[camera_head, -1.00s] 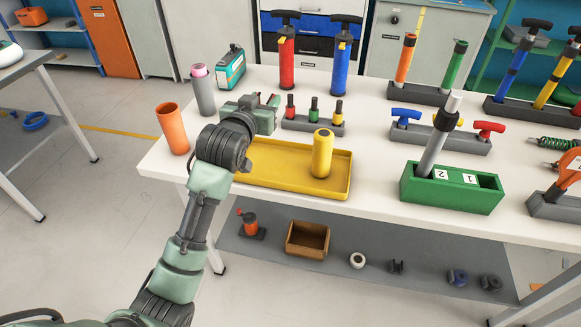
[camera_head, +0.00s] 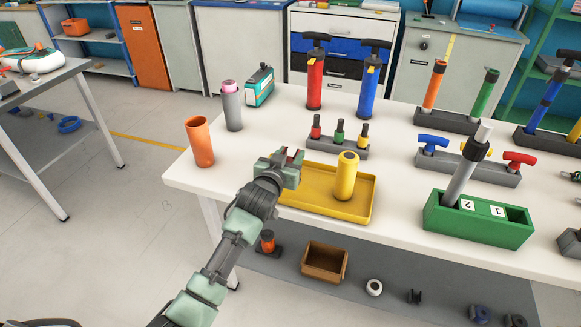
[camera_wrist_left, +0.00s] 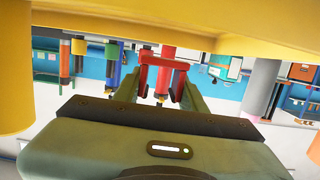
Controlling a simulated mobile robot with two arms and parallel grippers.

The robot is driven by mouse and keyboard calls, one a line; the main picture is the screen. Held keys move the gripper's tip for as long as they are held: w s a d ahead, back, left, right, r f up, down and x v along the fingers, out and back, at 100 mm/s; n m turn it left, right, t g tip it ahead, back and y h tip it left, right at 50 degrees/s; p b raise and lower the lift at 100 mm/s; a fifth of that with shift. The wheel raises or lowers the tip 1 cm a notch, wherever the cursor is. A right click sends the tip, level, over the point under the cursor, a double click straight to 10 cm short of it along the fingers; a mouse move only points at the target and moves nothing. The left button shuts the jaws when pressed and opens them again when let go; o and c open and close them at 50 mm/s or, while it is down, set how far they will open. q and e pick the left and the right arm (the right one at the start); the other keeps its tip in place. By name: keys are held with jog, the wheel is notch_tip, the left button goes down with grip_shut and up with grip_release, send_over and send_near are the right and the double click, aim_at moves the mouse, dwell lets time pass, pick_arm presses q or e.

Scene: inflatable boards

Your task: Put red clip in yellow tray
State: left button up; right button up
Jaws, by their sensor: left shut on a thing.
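My left gripper (camera_head: 290,160) is shut on the red clip (camera_wrist_left: 163,72). In the left wrist view, the red clip sits between the two green fingers (camera_wrist_left: 160,95). In the head view only a small red bit of it shows at the fingertips. The gripper is at the back left part of the yellow tray (camera_head: 325,210), and I cannot tell its exact height over it. A yellow cylinder (camera_head: 346,177) stands upright in the right part of the tray. The tray also fills the top of the left wrist view (camera_wrist_left: 190,18). My right gripper is not in view.
Behind the tray stands a grey rack (camera_head: 345,150) with red, green and yellow-topped pieces. An orange cup (camera_head: 200,142) and a grey cylinder (camera_head: 231,108) are at the left. A green box (camera_head: 478,225) stands at the right.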

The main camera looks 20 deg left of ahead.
pick_arm(q)
notch_tip(320, 180, down, 4)
jog(key=shift+r, duration=0.1)
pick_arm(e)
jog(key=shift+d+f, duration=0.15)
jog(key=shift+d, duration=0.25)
pick_arm(q)
jog(key=shift+f, duration=0.3)
jog(key=o, duration=1.3)
jog(key=shift+r, duration=0.1)
